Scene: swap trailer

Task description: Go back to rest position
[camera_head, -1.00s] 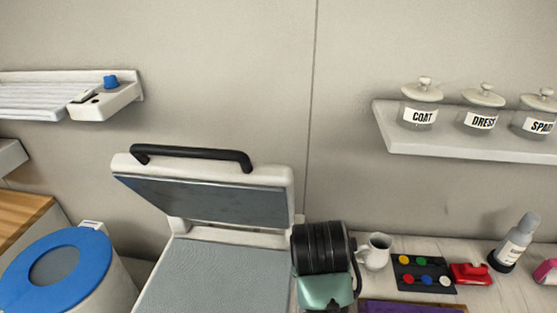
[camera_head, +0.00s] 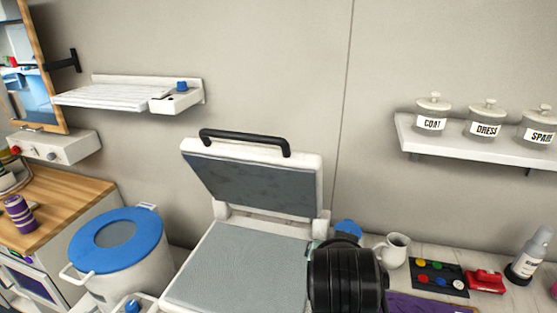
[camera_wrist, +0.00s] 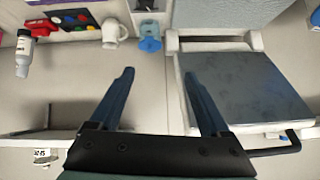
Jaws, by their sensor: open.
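My gripper (camera_wrist: 158,98) shows in the wrist view with its two dark fingers spread apart and nothing between them. In the head view my black wrist (camera_head: 345,280) is at the bottom, just right of the press, and hides the fingers. The press (camera_head: 265,180) stands open, its lid raised with a black handle (camera_head: 245,141) on top and its grey pad (camera_head: 240,265) bare.
A white mug (camera_head: 395,250), a dark board of coloured buttons (camera_head: 438,277), a red object (camera_head: 486,281) and a bottle (camera_head: 528,255) stand on the counter at right. A shelf (camera_head: 470,145) holds jars above. A blue-lidded bin (camera_head: 118,245) is left.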

